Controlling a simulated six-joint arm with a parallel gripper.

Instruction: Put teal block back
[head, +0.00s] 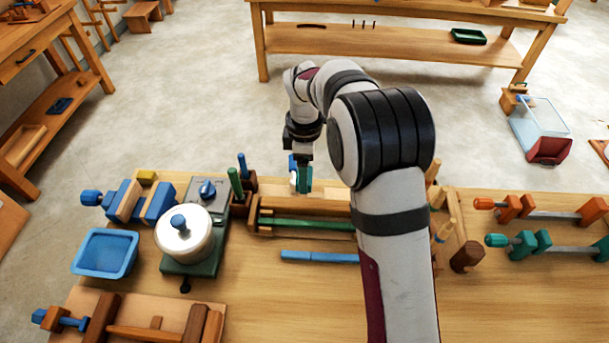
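My gripper (301,160) points down over the back edge of the workbench, at the far end of a long wooden holder (330,211). A teal block (305,180) shows upright right at the fingertips, with small blue and white parts beside it. The fingers are too small to tell whether they are closed on the block or only around it. The block's lower end is near the holder's back; I cannot tell whether it touches. A green bar (308,224) lies along the holder. My arm hides the holder's right part.
Green and blue pegs (236,182) stand left of the holder. A white-lidded pot (184,236), blue tray (106,253) and blue clamp (130,201) are further left. A blue bar (318,257) lies in front. Orange and teal clamps (540,243) lie right.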

